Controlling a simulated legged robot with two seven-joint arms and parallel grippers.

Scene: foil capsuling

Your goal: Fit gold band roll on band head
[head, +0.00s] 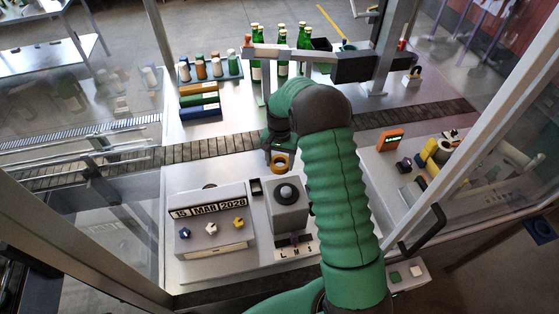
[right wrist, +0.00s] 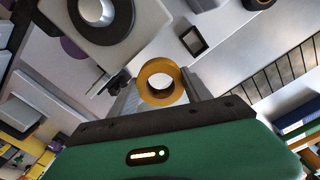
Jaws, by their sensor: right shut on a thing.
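The gold band roll is a thick gold ring (head: 280,168), held by my right gripper (head: 279,159). In the right wrist view the ring (right wrist: 160,99) sits between the two grey fingers of the gripper (right wrist: 161,84), its hole facing the camera. A grey block with a dark disc and pale round hub, which looks like the band head (head: 287,195), stands just below the ring in the head view. In the right wrist view this head (right wrist: 100,12) is at the upper left. The ring appears apart from the hub. My left gripper is not in view.
A date panel reading 15 MAR 2028 (head: 209,212) with several coloured knobs stands left of the head. A conveyor (head: 190,151) runs behind. Beyond it are green bottles (head: 303,36) and a rack of coloured rolls (head: 212,69). An orange display (head: 389,138) is at right.

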